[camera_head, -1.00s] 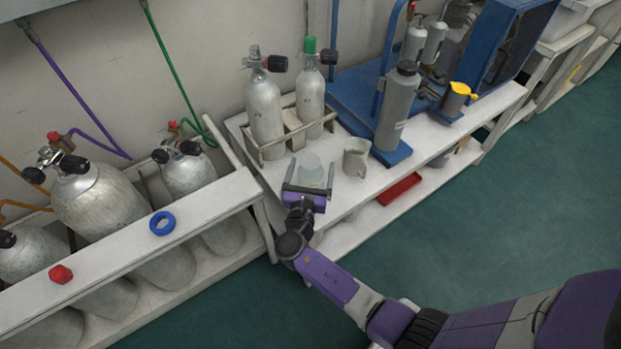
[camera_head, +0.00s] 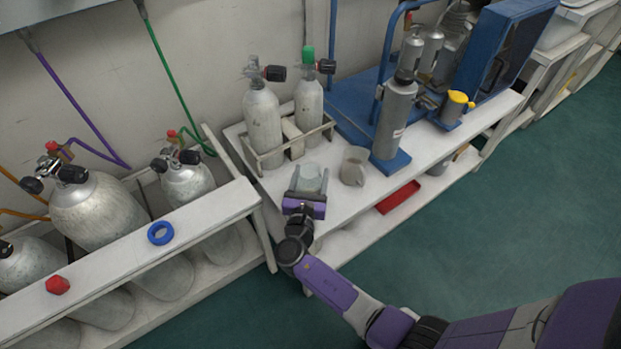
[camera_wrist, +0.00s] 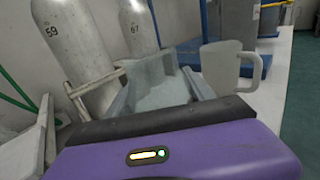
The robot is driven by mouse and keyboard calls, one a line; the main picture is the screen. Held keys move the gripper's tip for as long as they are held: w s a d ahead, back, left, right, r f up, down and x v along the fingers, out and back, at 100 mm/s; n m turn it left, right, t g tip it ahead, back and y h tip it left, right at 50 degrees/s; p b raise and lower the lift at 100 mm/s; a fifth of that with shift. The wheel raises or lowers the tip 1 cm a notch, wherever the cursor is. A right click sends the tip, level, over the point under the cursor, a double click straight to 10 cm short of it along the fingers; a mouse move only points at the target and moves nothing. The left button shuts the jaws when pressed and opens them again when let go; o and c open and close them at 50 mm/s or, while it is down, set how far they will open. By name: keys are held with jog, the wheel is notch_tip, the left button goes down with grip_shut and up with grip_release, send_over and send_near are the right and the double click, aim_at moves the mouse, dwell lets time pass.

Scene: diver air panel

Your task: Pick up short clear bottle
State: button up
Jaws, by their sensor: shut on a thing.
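The short clear bottle (camera_head: 311,173) stands near the front edge of the white bench, pale and see-through. My gripper (camera_head: 308,184) reaches in from the front with its jaws closed around the bottle's sides. In the wrist view the bottle (camera_wrist: 160,80) sits between the two fingers of my gripper (camera_wrist: 162,90), which hide part of its lower body. I cannot tell whether its base is off the bench.
Two grey cylinders in a rack (camera_head: 290,148) stand behind. A tall grey cylinder (camera_head: 394,120) on a blue base is at the back right. A red tray (camera_head: 398,197) lies on the lower shelf.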

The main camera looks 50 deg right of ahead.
jog(key=shift+r, duration=0.15)
notch_tip(320, 180, up, 20)
jog(key=p, duration=0.6)
jog(key=shift+f+p, duration=0.25)
jog(key=shift+p, duration=0.1)
